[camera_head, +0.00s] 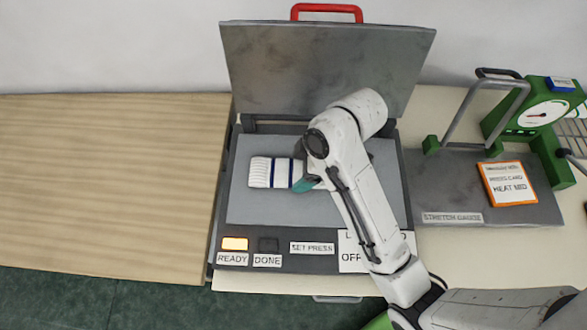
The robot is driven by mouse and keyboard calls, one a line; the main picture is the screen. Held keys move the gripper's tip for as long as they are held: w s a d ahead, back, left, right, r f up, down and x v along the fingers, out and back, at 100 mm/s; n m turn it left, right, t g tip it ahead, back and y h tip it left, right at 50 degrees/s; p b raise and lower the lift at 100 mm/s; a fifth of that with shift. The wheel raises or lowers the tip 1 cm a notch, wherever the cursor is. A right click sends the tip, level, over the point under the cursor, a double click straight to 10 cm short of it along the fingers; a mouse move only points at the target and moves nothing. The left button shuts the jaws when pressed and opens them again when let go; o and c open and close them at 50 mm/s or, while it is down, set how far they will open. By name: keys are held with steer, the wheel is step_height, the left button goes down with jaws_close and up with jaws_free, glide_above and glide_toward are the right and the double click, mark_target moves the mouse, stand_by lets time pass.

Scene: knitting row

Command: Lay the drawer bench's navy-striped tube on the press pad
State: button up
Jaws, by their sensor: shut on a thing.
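The navy-striped tube (270,173) is white and ribbed with dark blue bands. It lies lengthwise left to right over the grey press pad (260,212) of the open press. My gripper (304,178) is shut on the tube's right end, with a teal fingertip showing beside it. My arm hides most of the gripper and the tube's right end. I cannot tell whether the tube touches the pad or is held just above it.
The press lid (270,75) stands raised behind the pad, with a red handle (327,12) on top. The READY lamp (235,244) glows amber; the DONE lamp (268,245) is dark. A green stretch gauge (530,125) and an orange-edged card (510,184) are at right. The wooden top (100,180) at left is bare.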

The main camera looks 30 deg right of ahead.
stand_by(0.3)
steer(key=o, duration=1)
